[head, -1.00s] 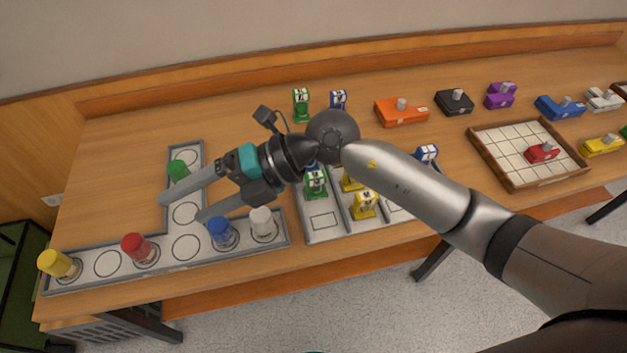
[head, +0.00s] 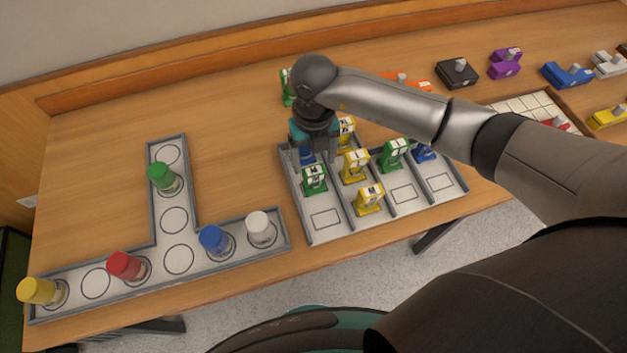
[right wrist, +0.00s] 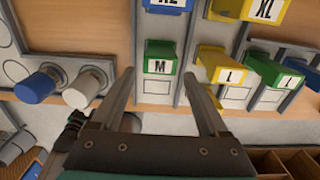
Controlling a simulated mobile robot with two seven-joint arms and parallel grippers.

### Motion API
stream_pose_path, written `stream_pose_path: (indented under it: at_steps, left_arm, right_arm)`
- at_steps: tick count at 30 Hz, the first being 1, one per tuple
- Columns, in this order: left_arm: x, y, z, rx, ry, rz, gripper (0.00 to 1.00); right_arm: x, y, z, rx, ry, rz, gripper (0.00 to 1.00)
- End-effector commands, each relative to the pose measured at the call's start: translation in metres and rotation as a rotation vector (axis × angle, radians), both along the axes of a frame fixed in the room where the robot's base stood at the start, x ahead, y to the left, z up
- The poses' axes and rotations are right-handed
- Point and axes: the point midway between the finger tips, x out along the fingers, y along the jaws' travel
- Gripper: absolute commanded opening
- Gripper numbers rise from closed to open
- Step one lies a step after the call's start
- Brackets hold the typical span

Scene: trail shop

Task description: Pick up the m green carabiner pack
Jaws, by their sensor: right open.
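The m green carabiner pack (head: 315,180) stands in the left column of the grey divided tray (head: 313,238). In the right wrist view the green pack (right wrist: 160,67) shows its white label with an M. My right gripper (head: 313,157) points down over that column, just behind the pack in the head view. In the right wrist view its open fingers (right wrist: 160,76) frame the pack from left and right, with gaps on both sides. Nothing is held. My left gripper is not in view.
A blue pack (head: 306,154) stands behind the green one in the same column. Yellow packs (head: 355,167) and another green pack (head: 394,153) fill neighbouring columns.

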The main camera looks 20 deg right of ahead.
Motion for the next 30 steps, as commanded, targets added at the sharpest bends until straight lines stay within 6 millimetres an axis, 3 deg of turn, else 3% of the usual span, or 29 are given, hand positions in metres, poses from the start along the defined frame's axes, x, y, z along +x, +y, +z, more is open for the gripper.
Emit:
stream_pose_path:
  at_steps: [3,11,19,30]
  left_arm:
    - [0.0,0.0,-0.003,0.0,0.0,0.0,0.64]
    - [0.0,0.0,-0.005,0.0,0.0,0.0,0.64]
    - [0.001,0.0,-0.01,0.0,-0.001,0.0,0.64]
    - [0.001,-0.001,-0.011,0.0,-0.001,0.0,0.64]
  right_arm:
    - [0.0,0.001,-0.02,0.002,0.001,0.0,0.78]
    - [0.0,0.001,-0.038,0.002,0.0,0.001,0.78]
    - [0.001,0.0,-0.075,0.003,0.001,0.001,0.78]
    - [0.001,0.0,-0.083,0.003,-0.001,0.002,0.75]
